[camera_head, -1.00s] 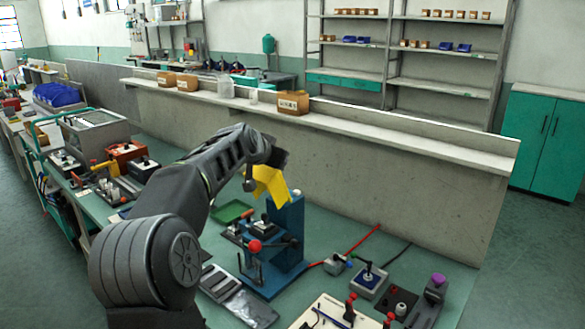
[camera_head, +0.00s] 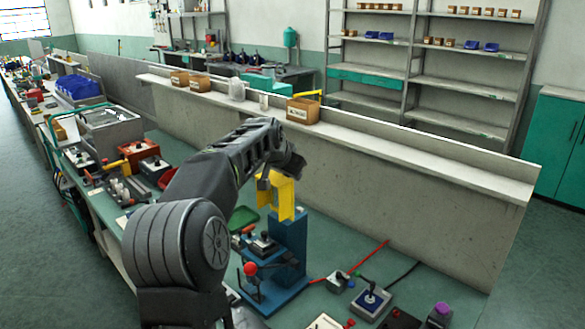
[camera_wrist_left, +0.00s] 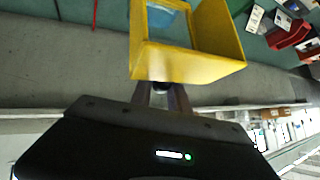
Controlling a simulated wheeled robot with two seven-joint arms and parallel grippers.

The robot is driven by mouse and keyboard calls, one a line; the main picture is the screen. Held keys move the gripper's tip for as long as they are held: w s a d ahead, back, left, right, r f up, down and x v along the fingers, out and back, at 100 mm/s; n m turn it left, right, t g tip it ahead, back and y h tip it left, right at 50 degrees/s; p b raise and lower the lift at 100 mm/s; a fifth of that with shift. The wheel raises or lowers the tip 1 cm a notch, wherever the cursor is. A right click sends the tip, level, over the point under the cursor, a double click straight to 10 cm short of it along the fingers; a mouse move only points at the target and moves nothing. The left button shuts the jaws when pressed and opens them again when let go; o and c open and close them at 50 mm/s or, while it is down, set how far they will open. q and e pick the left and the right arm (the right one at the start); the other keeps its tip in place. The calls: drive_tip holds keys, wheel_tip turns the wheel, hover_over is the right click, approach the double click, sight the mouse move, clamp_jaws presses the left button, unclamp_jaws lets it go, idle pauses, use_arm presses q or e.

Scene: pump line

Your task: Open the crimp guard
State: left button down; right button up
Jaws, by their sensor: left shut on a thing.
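The yellow crimp guard (camera_head: 284,199) is at the top of the blue crimp press (camera_head: 291,243), hanging in front of its upper part. In the left wrist view the guard (camera_wrist_left: 190,64) is an open, box-like yellow frame, with a blue part seen through it. My left gripper (camera_wrist_left: 162,92) is shut on the guard's near edge. In the head view my left wrist is above and beside the guard, and the fingertips are hidden. A red-knobbed lever (camera_head: 250,268) is at the front of the press. My right gripper is not in view.
A green tray (camera_head: 243,218) lies behind the press. A switch box (camera_head: 370,302) with a blue-topped knob and a red cable (camera_head: 350,262) are to its right. The grey ledge (camera_head: 400,145) runs behind, carrying a cardboard box (camera_head: 302,110). Some bench is bare right of the press.

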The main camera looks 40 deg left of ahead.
use_arm(q)
drive_tip(key=shift+w+d+f+g+p, duration=0.35)
drive_tip(key=shift+f+g+p, duration=0.15)
drive_tip(key=shift+f+p, duration=0.15)
drive_tip(key=shift+w+f+g+p, duration=0.25)
drive_tip(key=shift+w+g+p, duration=0.2)
drive_tip(key=shift+p, duration=1.1)
idle(2.1)
idle(0.5)
drive_tip(key=c, duration=1.6)
unclamp_jaws()
drive_tip(key=shift+c, duration=0.2)
drive_tip(key=o, duration=0.3)
drive_tip(key=shift+w+r, duration=0.1)
drive_tip(key=shift+r, duration=0.05)
drive_tip(key=shift+o, duration=0.2)
drive_tip(key=shift+a+r, duration=0.1)
drive_tip(key=shift+r, duration=0.1)
drive_tip(key=b+v, duration=0.2)
drive_tip(key=v, duration=0.5)
drive_tip(key=shift+s+r, duration=0.2)
drive_tip(key=shift+s, duration=0.05)
